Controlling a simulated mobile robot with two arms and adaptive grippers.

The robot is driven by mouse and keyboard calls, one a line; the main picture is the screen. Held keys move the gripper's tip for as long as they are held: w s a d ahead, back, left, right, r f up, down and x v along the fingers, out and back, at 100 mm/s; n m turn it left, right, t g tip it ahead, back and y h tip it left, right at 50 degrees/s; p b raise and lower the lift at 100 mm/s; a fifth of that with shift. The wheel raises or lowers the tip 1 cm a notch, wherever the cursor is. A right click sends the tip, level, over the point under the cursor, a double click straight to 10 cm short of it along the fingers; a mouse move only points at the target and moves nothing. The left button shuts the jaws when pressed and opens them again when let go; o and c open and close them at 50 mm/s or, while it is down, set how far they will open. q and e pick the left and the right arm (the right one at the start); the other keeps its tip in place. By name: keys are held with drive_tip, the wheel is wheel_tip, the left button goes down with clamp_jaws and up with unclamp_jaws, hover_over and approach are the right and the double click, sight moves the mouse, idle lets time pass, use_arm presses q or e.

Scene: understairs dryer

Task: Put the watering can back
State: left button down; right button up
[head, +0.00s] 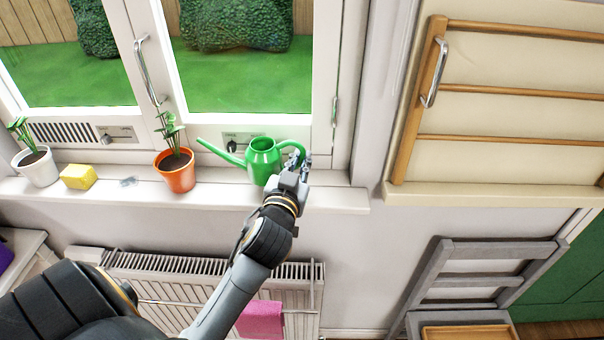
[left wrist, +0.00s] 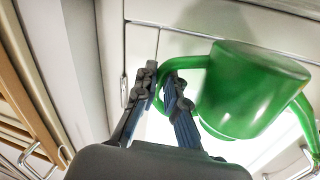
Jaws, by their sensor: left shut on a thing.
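The green watering can (head: 262,160) is at the right end of the white windowsill (head: 335,198), upright, with its spout pointing left. I cannot tell whether its base touches the sill. My left gripper (head: 300,165) is at the can's right side, shut on its handle. In the left wrist view the can (left wrist: 250,90) is on the right, and its handle loop runs to the fingers of the gripper (left wrist: 160,88). My right gripper is not in view.
On the sill stand an orange pot (head: 175,172) with a plant, a yellow block (head: 78,177) and a white pot (head: 38,168). A radiator (head: 200,275) with a pink cloth (head: 260,320) is below. A wooden rack (head: 500,90) is at right, a grey chair (head: 475,275) below it.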

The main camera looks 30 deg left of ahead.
use_arm(q)
drive_tip(key=f, duration=0.3)
drive_tip(key=shift+w+f, duration=0.25)
drive_tip(key=shift+f, duration=0.05)
drive_tip(key=shift+d, duration=0.1)
drive_tip(key=c, duration=1.9)
unclamp_jaws()
drive_tip(key=shift+f, duration=0.2)
drive_tip(key=o, duration=0.5)
drive_tip(key=shift+r, duration=0.15)
